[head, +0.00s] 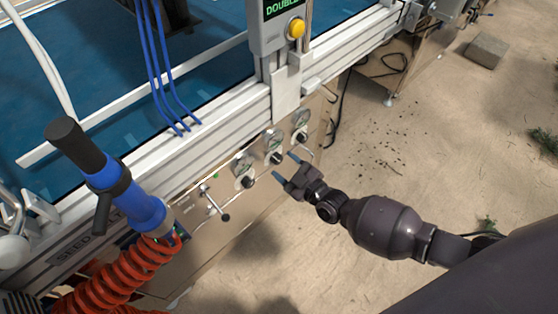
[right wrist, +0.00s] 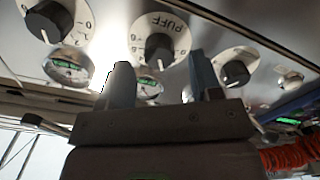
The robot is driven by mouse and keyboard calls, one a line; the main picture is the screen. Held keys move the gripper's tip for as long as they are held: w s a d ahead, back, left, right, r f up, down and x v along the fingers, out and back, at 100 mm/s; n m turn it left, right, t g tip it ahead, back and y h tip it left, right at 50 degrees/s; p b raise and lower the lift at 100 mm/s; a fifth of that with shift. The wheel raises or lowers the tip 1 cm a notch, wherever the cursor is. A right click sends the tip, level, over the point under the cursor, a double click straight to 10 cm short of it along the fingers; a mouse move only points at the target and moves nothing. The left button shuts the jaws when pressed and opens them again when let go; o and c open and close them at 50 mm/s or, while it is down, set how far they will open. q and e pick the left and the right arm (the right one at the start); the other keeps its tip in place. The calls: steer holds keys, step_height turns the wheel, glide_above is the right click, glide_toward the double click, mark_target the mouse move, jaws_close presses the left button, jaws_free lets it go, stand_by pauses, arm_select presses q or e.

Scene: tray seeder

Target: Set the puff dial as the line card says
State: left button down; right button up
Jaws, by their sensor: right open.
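The puff dial (right wrist: 178,42) is a white round plate lettered PUFF with a black knob (right wrist: 158,47), upside down in the right wrist view. It appears to be the middle of three dials on the front panel in the head view (head: 274,147); its setting cannot be read. My right gripper (head: 285,167) is open and empty, just in front of the panel. In the right wrist view its two fingers (right wrist: 162,80) stand apart below the knob, with no contact visible. No line card is recognisable. My left gripper is not in view.
Similar dials flank it, one on the left (right wrist: 75,18) and one on the right (right wrist: 243,58). A display box (head: 282,10) reading DOUBLE, with a yellow button (head: 296,28), stands above. A blue hand tool (head: 140,207) with an orange coiled hose (head: 110,280) is at left.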

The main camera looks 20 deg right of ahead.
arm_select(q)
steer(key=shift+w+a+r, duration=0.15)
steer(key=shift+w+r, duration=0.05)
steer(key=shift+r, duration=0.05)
arm_select(e)
steer(key=shift+x, duration=1.2)
steer(key=c, duration=0.9)
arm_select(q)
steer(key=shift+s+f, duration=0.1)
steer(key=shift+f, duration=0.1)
arm_select(e)
steer(key=shift+c, duration=0.2)
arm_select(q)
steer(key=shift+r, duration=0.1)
arm_select(e)
steer(key=shift+d+m, duration=0.1)
steer(key=shift+m, duration=2.7)
steer(key=o, duration=0.9)
